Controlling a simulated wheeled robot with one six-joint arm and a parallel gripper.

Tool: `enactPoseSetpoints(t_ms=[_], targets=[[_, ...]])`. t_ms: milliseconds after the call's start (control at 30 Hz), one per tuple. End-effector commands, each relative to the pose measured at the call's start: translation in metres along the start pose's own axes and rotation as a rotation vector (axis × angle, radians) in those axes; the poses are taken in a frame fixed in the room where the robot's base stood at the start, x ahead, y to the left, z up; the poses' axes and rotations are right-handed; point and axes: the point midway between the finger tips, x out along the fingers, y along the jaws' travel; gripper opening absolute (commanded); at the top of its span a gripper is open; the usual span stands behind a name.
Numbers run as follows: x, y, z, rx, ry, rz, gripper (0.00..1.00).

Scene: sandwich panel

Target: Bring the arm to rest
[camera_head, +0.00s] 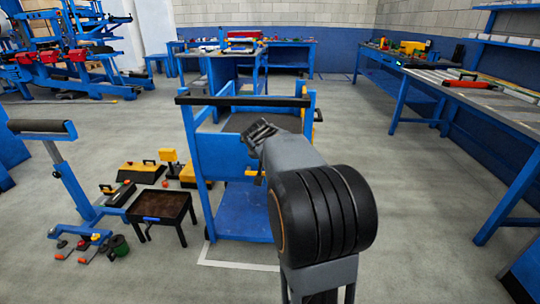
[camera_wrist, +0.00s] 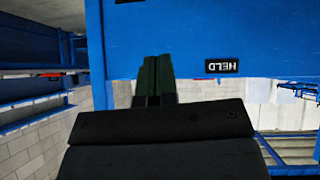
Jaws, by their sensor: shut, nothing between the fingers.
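My gripper (camera_wrist: 154,58) shows in the wrist view as two dark fingers side by side, shut together with nothing between them. Behind the fingertips, in that view, is a blue panel (camera_wrist: 240,28) with a small black label that reads HELD upside down. In the head view my grey arm with its large black joint reaches forward and bends at the blue cart (camera_head: 232,157). The dark end of the arm is near the cart's top; the fingertips are too small there to make out. I cannot tell whether anything touches the panel.
A small dark-topped table (camera_head: 160,207) and a blue stand (camera_head: 70,180) are on the floor left of the cart. Yellow-and-black cases lie behind them. A long blue workbench (camera_head: 490,102) lines the right side. Grey floor between cart and bench is open.

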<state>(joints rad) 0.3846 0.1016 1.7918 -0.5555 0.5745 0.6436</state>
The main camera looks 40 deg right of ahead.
Motion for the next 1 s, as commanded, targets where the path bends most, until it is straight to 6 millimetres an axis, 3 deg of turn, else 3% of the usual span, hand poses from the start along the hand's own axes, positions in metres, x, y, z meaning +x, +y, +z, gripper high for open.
enactPoseSetpoints(t_ms=[100, 433, 533, 667, 767, 1000], targets=[[-0.015, 0.001, -0.001, 0.000, 0.001, -0.001, 0.00], [-0.029, 0.001, -0.001, -0.003, -0.002, -0.002, 0.00], [-0.046, -0.002, -0.004, -0.020, -0.015, -0.014, 0.00], [-0.096, -0.011, -0.006, -0.073, -0.061, -0.055, 0.00], [-0.148, -0.020, -0.003, -0.139, -0.116, -0.105, 0.00], [-0.265, -0.032, 0.023, -0.322, -0.257, -0.250, 0.00]])
